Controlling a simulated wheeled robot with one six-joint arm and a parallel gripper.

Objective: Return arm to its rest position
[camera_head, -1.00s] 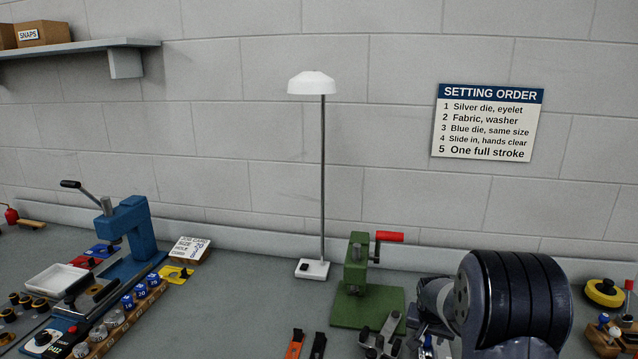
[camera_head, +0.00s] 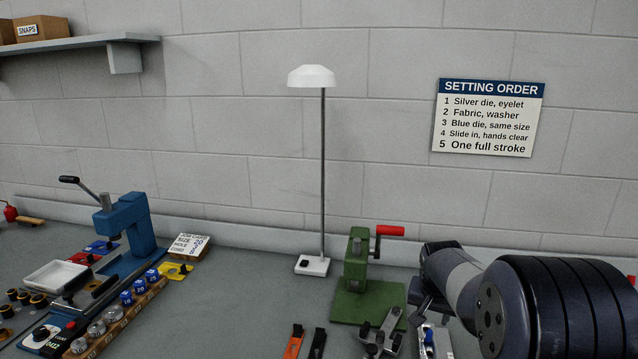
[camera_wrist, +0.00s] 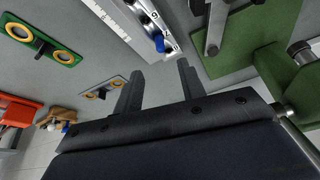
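My arm (camera_head: 540,305) reaches in from the lower right of the head view, over the right part of the bench. My gripper (camera_wrist: 159,70) shows in the wrist view with its two fingers spread apart and only grey bench between them. In the head view its end (camera_head: 424,298) is just right of the green press (camera_head: 368,285), partly hidden by my own wrist. I cannot tell its exact height over the bench.
The green press with a red handle (camera_head: 389,230) and a lamp (camera_head: 323,170) stand left of my gripper. A blue press (camera_head: 128,235) and dies are at the far left. Small tools (camera_head: 380,340) lie at the front.

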